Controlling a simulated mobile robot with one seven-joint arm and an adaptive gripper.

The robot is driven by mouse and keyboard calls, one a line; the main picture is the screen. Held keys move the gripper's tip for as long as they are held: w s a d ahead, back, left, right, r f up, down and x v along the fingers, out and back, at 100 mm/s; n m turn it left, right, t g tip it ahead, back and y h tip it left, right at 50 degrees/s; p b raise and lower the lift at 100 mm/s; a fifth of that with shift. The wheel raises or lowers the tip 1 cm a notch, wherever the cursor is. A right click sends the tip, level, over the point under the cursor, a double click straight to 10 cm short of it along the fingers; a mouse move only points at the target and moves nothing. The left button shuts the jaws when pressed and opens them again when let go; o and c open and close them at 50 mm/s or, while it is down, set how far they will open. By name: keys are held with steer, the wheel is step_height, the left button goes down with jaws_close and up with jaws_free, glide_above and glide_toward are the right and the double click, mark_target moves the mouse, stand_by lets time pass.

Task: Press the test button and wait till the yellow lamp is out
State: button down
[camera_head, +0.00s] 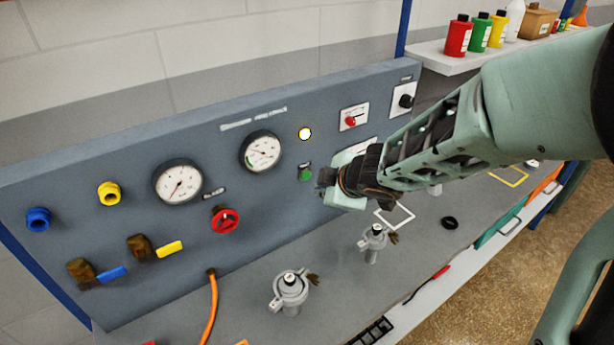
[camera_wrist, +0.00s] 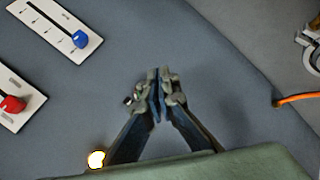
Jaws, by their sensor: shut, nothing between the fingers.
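The lamp (camera_head: 305,133) on the blue-grey panel glows white with a warm yellow rim. It also glows at the lower left of the wrist view (camera_wrist: 96,159). A green button (camera_head: 305,174) sits below it under a small dark label that I cannot read; it may be the test button. My gripper (camera_head: 324,183) is shut and empty, close in front of the panel just right of the green button. In the wrist view its fingertips (camera_wrist: 160,74) meet, and the green button is not clearly visible there. I cannot tell whether the fingers touch anything.
Two gauges (camera_head: 262,151) and a red handwheel (camera_head: 225,220) are left of the button. A red slider (camera_head: 350,121) and a black knob (camera_head: 405,101) are to the right. A blue slider (camera_wrist: 80,39) shows in the wrist view. Metal fittings (camera_head: 291,288) and an orange hose (camera_head: 212,305) occupy the bench.

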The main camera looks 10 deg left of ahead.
steer(key=shift+s+d, duration=0.9)
steer(key=shift+d, duration=0.1)
